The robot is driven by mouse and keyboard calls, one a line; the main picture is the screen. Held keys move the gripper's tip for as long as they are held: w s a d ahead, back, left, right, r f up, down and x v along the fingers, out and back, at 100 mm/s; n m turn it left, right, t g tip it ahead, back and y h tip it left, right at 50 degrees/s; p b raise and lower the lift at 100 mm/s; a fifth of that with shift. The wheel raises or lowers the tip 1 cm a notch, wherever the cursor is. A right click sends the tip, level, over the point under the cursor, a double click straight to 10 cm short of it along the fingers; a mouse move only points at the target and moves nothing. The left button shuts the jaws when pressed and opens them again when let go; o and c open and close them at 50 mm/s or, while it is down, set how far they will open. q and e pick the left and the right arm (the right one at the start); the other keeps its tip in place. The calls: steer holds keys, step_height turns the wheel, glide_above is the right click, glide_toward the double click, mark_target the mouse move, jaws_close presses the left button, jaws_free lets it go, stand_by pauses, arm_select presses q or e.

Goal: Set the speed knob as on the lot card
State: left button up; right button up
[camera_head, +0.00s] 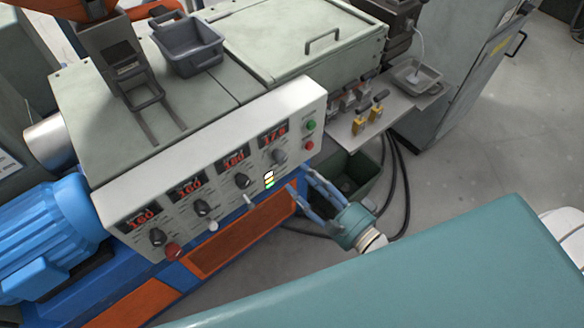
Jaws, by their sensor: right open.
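The control panel (125,203) is white and tilted, on the front of the machine. It has several red number displays, each with a dark knob below. The rightmost knob (279,156) sits under the rightmost display (272,134); the knob labels are too small to read, so I cannot tell which is the speed knob. My right gripper (298,181) is open and empty, below and right of that knob, its fingers pointing toward the panel's lower edge, apart from the knob. I cannot make out a lot card. My left gripper is not in view.
A green button (311,125) and a red button (309,146) sit at the panel's right end. A dark green bin (362,177) stands behind my gripper. A grey tray (187,47) sits on the machine top.

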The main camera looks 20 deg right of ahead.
steer(key=v, duration=0.3)
steer(key=shift+s+d, duration=0.1)
steer(key=shift+s, duration=0.15)
steer(key=s+d+f+n+g+h, duration=0.2)
steer(key=s+d+f+n+g, duration=0.15)
steer(key=f, duration=0.85)
steer(key=s+d+f+n+g+h, duration=0.1)
steer(key=s+d+f+n+g, duration=0.3)
steer(key=f, duration=0.7)
steer(key=s+f+n+g+h, duration=0.15)
steer(key=f+n, duration=0.35)
steer(key=f, duration=0.7)
steer(key=s+a+f+n+g, duration=0.1)
steer(key=s+f+n+g, duration=0.1)
steer(key=s+f, duration=0.2)
steer(key=s+a+f+n+g+h, duration=0.1)
steer(key=s+f+n+g, duration=0.1)
steer(key=s, duration=0.9)
steer(key=s+a+f+n+g+h, duration=0.1)
steer(key=s+f+n+g, duration=0.1)
steer(key=s+f, duration=0.4)
steer(key=shift+s+f+n, duration=0.3)
steer(key=shift+s+n, duration=0.35)
steer(key=shift+s, duration=0.2)
